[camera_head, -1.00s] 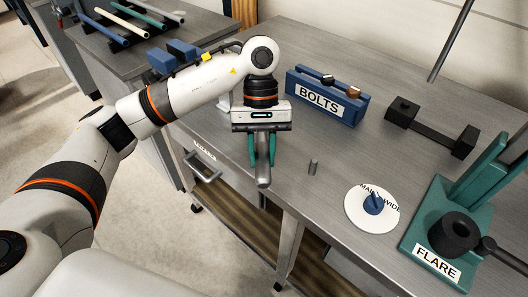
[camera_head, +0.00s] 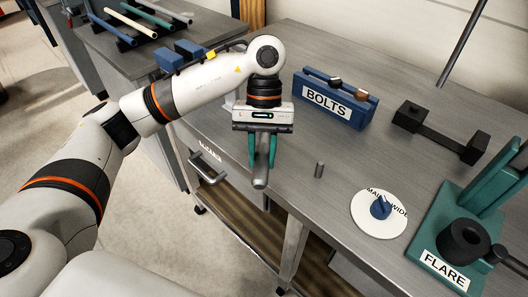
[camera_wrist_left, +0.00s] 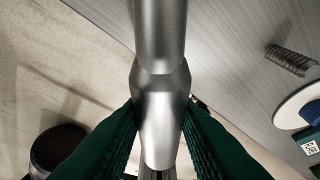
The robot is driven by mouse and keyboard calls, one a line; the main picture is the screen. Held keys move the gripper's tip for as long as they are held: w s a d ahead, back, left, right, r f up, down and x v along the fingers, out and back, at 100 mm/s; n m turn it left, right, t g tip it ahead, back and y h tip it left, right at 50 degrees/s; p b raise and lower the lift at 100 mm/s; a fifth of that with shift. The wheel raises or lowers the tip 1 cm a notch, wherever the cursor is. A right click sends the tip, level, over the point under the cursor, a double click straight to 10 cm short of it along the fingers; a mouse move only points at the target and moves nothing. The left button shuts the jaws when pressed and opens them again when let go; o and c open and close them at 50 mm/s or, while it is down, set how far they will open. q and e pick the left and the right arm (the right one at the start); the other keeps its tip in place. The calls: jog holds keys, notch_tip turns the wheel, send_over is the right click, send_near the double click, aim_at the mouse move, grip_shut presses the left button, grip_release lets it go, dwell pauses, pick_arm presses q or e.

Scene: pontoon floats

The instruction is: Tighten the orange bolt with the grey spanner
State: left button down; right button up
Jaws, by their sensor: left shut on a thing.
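My left gripper (camera_head: 262,150) is shut on a grey metal tool that looks like the spanner (camera_head: 261,177). It is over the front edge of the metal bench. In the left wrist view the spanner (camera_wrist_left: 158,85) is a smooth, thick grey bar between the green fingers (camera_wrist_left: 160,128), running out of the top of the picture; its far end is not shown. A copper-orange bolt head (camera_head: 361,93) shows on the blue BOLTS holder (camera_head: 325,107), to the right of and behind the gripper. My right gripper is not in view.
A small grey threaded stud (camera_head: 319,170) stands on the bench, right of the gripper. A white dial with a blue knob (camera_head: 381,207), a green FLARE stand (camera_head: 440,250) and a black bar fixture (camera_head: 438,133) are farther right. Bare bench lies between them.

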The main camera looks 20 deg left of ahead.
pick_arm(q)
jog(key=shift+b, duration=0.35)
jog(key=shift+w+d+n+h, duration=0.25)
jog(key=shift+d+n+h, duration=0.05)
jog(key=shift+d+n, duration=0.3)
jog(key=shift+r+p, duration=1)
jog(key=shift+r, duration=1.4)
